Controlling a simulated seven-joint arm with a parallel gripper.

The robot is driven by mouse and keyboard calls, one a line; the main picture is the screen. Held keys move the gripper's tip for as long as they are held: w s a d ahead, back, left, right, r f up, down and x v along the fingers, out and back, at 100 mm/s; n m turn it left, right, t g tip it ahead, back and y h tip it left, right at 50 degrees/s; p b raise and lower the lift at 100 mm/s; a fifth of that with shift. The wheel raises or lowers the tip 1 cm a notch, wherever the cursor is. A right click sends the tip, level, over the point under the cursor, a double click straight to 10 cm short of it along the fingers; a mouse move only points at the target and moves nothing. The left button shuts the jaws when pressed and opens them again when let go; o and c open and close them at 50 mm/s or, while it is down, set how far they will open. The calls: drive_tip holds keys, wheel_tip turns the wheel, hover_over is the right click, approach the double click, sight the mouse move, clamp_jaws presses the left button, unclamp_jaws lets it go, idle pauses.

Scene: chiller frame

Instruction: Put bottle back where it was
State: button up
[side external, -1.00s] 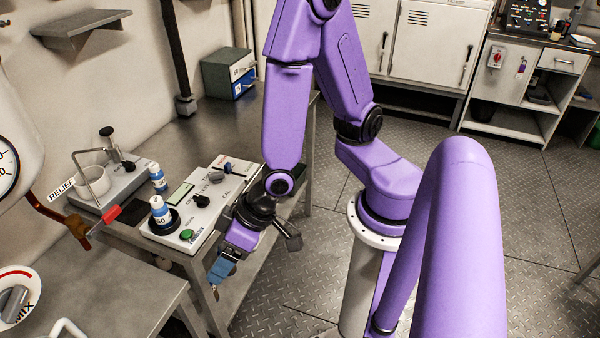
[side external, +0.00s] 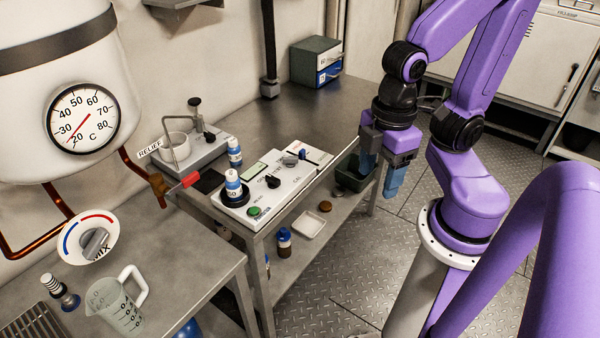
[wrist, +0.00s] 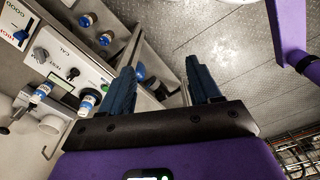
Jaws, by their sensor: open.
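I cannot tell which bottle the task means. My gripper (side external: 380,174) points down at the right of the tester, beside the bench edge and apart from both bottles. Its two blue fingers are spread with nothing between them, also in the wrist view (wrist: 160,68).
A lower shelf holds a dark bottle (side external: 284,241), a white tray (side external: 309,224) and a green bin (side external: 354,176). A stand with a white cup (side external: 176,146) and a red-handled relief valve (side external: 190,180) are left of the tester. A jug (side external: 115,305) stands front left.

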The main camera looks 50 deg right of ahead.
drive_tip(key=w+a+f+m+t+h, duration=0.1)
drive_tip(key=w+a+m+h, duration=0.2)
drive_tip(key=w, duration=0.2)
drive_tip(key=w+a+f+m+h, duration=0.1)
drive_tip(key=w+a+m+h, duration=0.1)
drive_tip(key=w+m, duration=0.25)
drive_tip(key=m+t+h, duration=0.9)
drive_tip(key=m+h, duration=0.1)
drive_tip(key=m, duration=0.6)
approach(233, 171)
drive_tip(key=w+d, duration=0.1)
drive_tip(key=w+d+f, duration=0.1)
drive_tip(key=d, duration=0.1)
drive_tip(key=w+d, duration=0.1)
drive_tip(key=shift+d+f, duration=0.2)
drive_tip(key=shift+f, duration=0.15)
drive_tip(key=shift+r+x, duration=0.2)
drive_tip(key=shift+x, duration=1.35)
drive_tip(key=shift+r+x, duration=0.15)
drive_tip(key=shift+x, duration=1.35)
drive_tip(key=shift+w+a, duration=0.1)
drive_tip(key=shift+w, duration=0.05)
clamp_jaws()
